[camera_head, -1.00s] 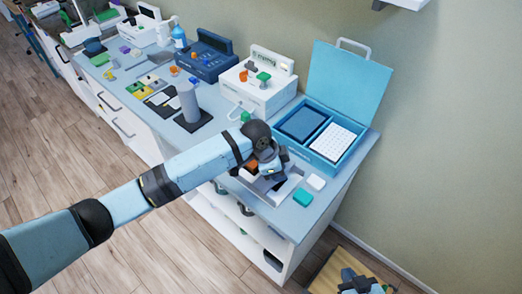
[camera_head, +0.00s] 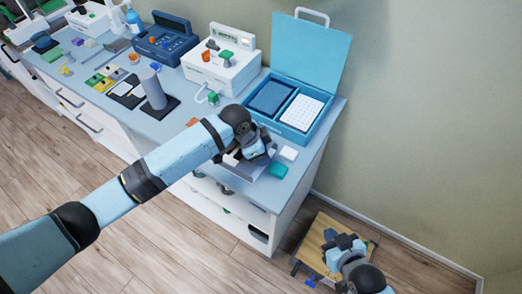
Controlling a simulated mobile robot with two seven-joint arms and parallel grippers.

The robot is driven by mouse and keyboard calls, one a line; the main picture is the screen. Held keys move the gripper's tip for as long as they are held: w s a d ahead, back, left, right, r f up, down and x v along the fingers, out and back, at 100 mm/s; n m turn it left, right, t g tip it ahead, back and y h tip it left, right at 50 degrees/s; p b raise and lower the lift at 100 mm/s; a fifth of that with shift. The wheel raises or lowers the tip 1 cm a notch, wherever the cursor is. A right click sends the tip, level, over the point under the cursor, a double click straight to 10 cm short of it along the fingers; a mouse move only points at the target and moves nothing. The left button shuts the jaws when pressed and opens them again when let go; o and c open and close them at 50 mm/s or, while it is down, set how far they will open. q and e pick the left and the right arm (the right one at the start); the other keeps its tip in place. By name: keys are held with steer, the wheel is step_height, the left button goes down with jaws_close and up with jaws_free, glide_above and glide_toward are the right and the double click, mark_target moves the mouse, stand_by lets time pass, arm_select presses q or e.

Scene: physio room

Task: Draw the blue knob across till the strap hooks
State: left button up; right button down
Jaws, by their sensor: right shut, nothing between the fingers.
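A wooden board (camera_head: 312,238) stands low at the bottom right, beside the counter. A small blue piece (camera_head: 310,282), perhaps the blue knob, shows at its near edge. I cannot make out the strap; part of the board is hidden behind my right arm. My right gripper (camera_head: 340,243) is over the board, shut and empty, apart from the blue piece. My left gripper (camera_head: 256,158) is over the right end of the counter, mostly hidden by its own wrist, so its fingers cannot be read.
The counter (camera_head: 205,122) runs along the wall, with an open blue case (camera_head: 292,139), a white box (camera_head: 223,75) and a dark blue device (camera_head: 165,48) on it. Floor at the lower middle is free.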

arm_select(q)
steer(key=shift+a+r, duration=0.25)
steer(key=shift+r, duration=0.15)
steer(key=v, duration=1.3)
steer(key=shift+d+b, duration=0.25)
steer(key=shift+b, duration=0.15)
steer(key=shift+s, duration=0.1)
